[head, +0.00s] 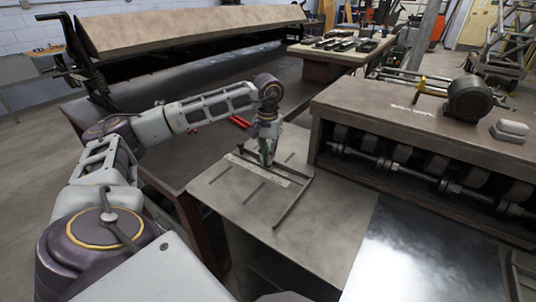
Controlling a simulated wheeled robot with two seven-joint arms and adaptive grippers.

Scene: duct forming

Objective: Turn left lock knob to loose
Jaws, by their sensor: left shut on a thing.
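My left gripper (267,160) reaches down onto the fence and guide bars of the flat metal side table (228,192), fingers pointing down. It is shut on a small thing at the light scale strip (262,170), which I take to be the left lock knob. The knob itself is hidden by the fingers, so its turn cannot be seen. A dark guide bar (293,203) runs along the right side of the table. My right gripper is not in view.
A roll-forming machine (420,117) with a row of rollers and a motor (469,98) on top stands right of the side table. A shiny metal sheet (415,255) lies in front. A long folding machine (190,30) stands behind on the left. Red-handled tools (239,121) lie on the bench.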

